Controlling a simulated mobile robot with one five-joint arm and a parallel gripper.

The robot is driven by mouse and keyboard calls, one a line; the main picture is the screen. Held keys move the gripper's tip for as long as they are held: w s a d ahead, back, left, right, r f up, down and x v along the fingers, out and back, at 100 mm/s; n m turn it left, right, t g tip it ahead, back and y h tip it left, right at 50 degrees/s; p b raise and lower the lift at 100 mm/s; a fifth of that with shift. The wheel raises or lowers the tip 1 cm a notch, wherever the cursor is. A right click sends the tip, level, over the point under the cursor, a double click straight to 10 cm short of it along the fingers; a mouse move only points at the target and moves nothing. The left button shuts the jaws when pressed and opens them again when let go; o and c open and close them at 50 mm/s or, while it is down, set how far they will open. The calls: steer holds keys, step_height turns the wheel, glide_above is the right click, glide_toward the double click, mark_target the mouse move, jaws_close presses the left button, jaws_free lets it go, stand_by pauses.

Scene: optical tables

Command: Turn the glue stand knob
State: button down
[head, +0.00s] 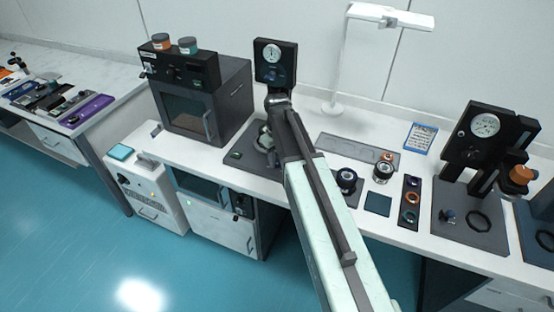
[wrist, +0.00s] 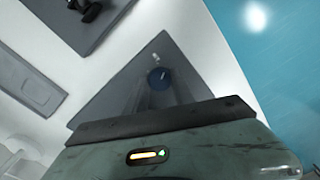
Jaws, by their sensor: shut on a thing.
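A stand with a black upright head and a round white dial (head: 275,60) stands on a dark grey base plate (head: 238,156) on the white bench; I take it to be the glue stand. My arm reaches out to it and hides its middle part. My gripper (head: 266,142) is low over the base plate. In the wrist view, a small round blue knob (wrist: 160,77) with a light mark sits between the fingertips of my gripper (wrist: 160,84), which is shut on it. The dark base plate (wrist: 108,101) spreads around it.
A similar stand with a dial (head: 485,126) and an orange knob (head: 521,174) is at the right. A dark oven-like box (head: 205,105) is close on the left. A white lamp (head: 340,60) stands behind. Lens-like pieces and a blue pad (head: 378,204) lie to the right.

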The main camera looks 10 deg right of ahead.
steer(key=m, duration=0.4)
steer(key=shift+m, duration=0.3)
steer(key=m, duration=0.4)
steer(key=shift+m, duration=0.3)
steer(key=m, duration=0.4)
steer(key=shift+m, duration=2.1)
steer(key=c, duration=1.1)
jaws_free()
steer(key=shift+o, duration=0.2)
